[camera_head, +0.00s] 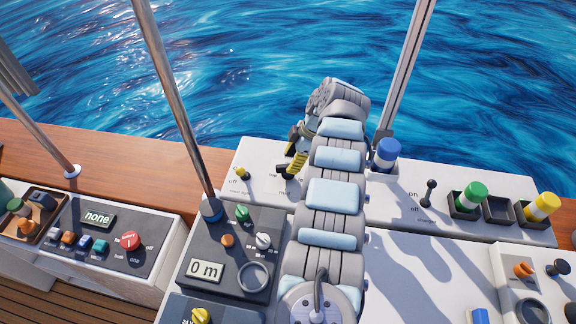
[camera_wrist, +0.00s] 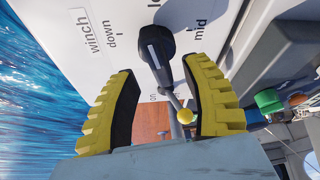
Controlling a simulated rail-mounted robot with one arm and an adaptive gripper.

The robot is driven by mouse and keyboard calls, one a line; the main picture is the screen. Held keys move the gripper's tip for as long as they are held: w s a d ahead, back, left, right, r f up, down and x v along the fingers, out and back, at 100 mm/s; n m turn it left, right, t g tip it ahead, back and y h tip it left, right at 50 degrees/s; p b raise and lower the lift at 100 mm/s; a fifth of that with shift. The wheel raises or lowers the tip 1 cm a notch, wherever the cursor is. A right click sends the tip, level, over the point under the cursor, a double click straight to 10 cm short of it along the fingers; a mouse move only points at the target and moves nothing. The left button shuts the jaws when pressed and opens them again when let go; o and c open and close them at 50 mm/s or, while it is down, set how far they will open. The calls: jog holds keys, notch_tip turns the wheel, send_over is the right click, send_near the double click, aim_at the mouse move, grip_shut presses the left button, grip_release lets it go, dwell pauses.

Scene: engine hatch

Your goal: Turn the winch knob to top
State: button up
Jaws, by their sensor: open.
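The winch knob (camera_wrist: 156,48) is black with a pale pointer line and sits on a white panel (camera_wrist: 110,62). The labels "winch", "down" and "mid" are readable in the wrist view; no "top" label is clear. My gripper (camera_wrist: 160,72) is open, with its yellow ribbed fingers apart and the knob lying just beyond and between the fingertips. I cannot tell whether either finger touches it. In the head view my gripper (camera_head: 294,160) is low over the white panel, partly behind my arm.
A yellow-tipped lever (camera_head: 241,173) stands left of my gripper; its yellow ball (camera_wrist: 185,116) shows between the fingers in the wrist view. A blue cylinder (camera_head: 386,152), a black charger lever (camera_head: 429,192) and a green cylinder (camera_head: 472,194) stand to the right. A metal post (camera_head: 178,105) rises at left.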

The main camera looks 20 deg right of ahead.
jog(key=shift+x, duration=1.35)
grip_shut()
